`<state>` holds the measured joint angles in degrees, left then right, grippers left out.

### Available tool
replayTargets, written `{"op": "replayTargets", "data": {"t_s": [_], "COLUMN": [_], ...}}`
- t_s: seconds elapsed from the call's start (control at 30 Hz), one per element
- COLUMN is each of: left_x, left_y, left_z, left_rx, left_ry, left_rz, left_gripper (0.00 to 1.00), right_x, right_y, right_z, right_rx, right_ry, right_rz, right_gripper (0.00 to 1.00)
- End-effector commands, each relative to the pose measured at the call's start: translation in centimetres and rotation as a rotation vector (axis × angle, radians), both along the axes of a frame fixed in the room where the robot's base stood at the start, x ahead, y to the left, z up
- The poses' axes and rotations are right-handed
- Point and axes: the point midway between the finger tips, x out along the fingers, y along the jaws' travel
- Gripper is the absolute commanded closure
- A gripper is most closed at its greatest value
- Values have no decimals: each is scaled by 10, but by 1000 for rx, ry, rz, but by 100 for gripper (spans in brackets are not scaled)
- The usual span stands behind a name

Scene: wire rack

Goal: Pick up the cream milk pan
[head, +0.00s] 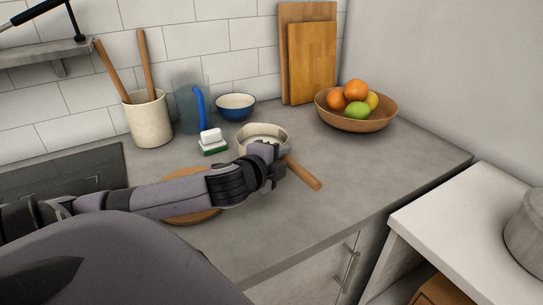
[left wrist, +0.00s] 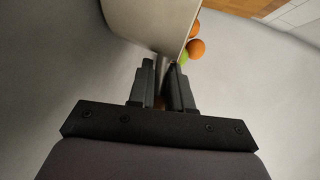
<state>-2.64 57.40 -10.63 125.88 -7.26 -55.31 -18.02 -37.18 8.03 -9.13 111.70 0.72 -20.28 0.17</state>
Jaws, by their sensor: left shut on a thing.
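The cream milk pan (head: 258,131) is upright at the middle of the grey counter, with its wooden handle (head: 304,174) pointing toward the front right. My left gripper (head: 274,158) is at the near side of the pan, where the handle meets the body, and partly hides both. In the left wrist view the fingers (left wrist: 163,88) are shut on the pan's handle, with a bit of wood colour between them. The pale pan wall (left wrist: 150,18) is just beyond the fingertips. I cannot tell whether the pan touches the counter. My right gripper is not in view.
A sponge on a green-edged holder (head: 212,144), a blue bowl (head: 236,109), a blue-handled jug (head: 187,110) and a utensil crock (head: 149,121) stand behind. A fruit bowl (head: 362,124) is at the back right. A round wooden board (head: 195,217) lies under my arm. The counter's right is clear.

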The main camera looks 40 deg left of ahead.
Motion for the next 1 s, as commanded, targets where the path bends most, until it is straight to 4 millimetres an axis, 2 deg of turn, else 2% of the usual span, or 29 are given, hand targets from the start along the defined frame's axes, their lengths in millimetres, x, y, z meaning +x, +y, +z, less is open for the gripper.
{"op": "replayTargets", "data": {"t_s": [0.47, 0.77, 1.0], "left_x": [1, 1, 1], "left_y": [0, 0, 0], "left_z": [12, 39, 70], "left_rx": [1, 3, 4], "left_ry": [-7, -11, -12], "left_rz": [-1, -1, -1], "left_gripper": [100, 100, 100], "right_x": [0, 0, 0], "right_y": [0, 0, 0], "right_z": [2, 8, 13], "right_rx": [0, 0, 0], "right_ry": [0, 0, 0], "right_rz": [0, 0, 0], "right_gripper": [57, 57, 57]}}
